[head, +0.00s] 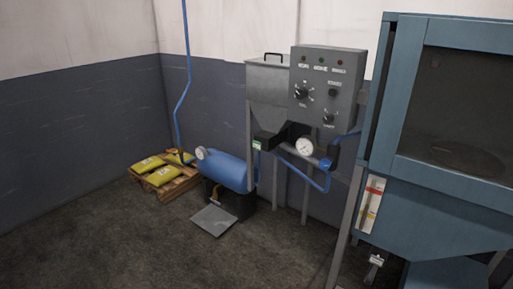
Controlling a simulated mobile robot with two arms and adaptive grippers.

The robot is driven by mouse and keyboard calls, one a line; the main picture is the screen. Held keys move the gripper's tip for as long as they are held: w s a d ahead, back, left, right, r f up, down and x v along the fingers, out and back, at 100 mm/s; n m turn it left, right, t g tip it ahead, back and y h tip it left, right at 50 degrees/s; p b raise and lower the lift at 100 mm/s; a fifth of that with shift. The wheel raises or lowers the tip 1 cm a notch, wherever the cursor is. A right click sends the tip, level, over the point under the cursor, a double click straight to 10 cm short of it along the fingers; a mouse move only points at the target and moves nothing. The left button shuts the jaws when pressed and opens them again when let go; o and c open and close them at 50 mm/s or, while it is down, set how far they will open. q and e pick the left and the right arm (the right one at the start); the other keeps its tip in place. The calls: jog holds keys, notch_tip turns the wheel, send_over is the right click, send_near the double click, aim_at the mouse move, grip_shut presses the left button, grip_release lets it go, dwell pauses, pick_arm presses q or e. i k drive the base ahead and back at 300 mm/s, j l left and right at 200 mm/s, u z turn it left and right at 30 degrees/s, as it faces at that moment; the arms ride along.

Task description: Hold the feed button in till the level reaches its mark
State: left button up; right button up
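A grey control box (328,90) is on the wall side, right of the picture's middle. It has a row of small coloured lamps or buttons on top and several black knobs (301,92). I cannot tell which of these is the feed button, as the labels are too small to read. An upright strip (371,205) with red, white and yellow parts is on the blue cabinet's lower front. It may be the level gauge; I cannot make out a level or a mark on it. Neither of my grippers is in view.
A grey hopper (269,80) stands left of the control box, with a round dial (304,147) below. A blue tank (228,170) and a grey plate (214,220) are on the floor side. Yellow sacks (161,176) lie on a pallet. The blue cabinet (407,100) fills the right; the front-left floor is clear.

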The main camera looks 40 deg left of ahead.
aim_at(255, 145)
jog(key=i+j, duration=0.15)
jog(key=j, duration=0.25)
jog(key=i+j+z, duration=0.15)
jog(key=j, duration=0.25)
jog(key=i+j, duration=0.15)
jog(key=j, duration=0.25)
jog(key=i+j+z, duration=0.1)
jog(key=j, duration=0.3)
jog(key=i+j, duration=0.15)
jog(key=j, duration=0.3)
jog(key=i+j+z, duration=0.15)
jog(key=j, duration=0.7)
jog(key=i+z, duration=0.05)
jog(key=i, duration=0.05)
